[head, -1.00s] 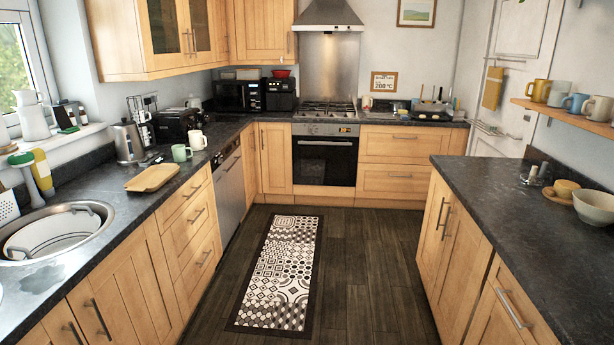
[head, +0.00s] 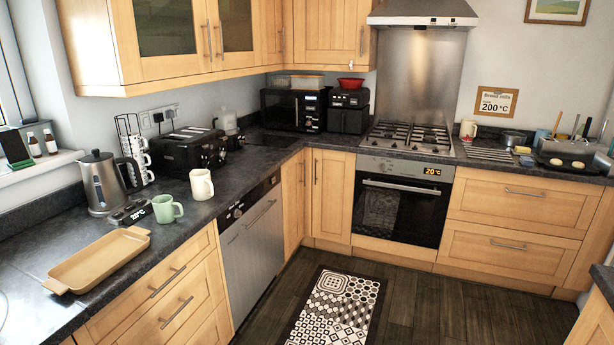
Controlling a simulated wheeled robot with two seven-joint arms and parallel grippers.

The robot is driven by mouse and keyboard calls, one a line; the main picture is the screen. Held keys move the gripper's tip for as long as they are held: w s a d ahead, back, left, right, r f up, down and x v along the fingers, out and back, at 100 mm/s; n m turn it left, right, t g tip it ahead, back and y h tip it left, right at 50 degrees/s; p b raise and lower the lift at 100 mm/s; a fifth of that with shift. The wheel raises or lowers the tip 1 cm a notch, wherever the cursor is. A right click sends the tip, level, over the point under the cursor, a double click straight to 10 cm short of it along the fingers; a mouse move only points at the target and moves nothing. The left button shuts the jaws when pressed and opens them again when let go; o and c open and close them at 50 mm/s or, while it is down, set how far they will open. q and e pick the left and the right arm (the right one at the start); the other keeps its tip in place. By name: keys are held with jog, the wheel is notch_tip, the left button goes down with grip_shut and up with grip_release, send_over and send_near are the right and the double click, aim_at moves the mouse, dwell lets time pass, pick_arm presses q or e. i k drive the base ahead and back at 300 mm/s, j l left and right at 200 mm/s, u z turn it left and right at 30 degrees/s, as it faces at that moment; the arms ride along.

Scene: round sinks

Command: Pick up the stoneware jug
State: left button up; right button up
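A cream, handled vessel (head: 201,184) stands upright on the dark left counter, behind a pale green mug (head: 166,208). It may be a jug or a tall mug; I cannot tell whether it is the stoneware jug. Another pale mug (head: 468,129) stands on the back counter to the right of the hob. Neither of my grippers is in view, and nothing in view is held.
A tan tray (head: 115,248), a steel kettle (head: 101,183), a small scale (head: 131,212), a mug rack (head: 132,150) and a black toaster (head: 187,148) share the left counter (head: 45,241). A patterned rug (head: 335,308) lies on open floor.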

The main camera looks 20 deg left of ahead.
aim_at(202, 187)
jog(key=i+u, duration=0.25)
jog(key=i, duration=0.3)
jog(key=i+u, duration=0.3)
jog(key=i, duration=0.2)
jog(key=i+l+u, duration=0.25)
jog(key=i, duration=0.3)
jog(key=i+l+u, duration=0.25)
jog(key=i, duration=0.25)
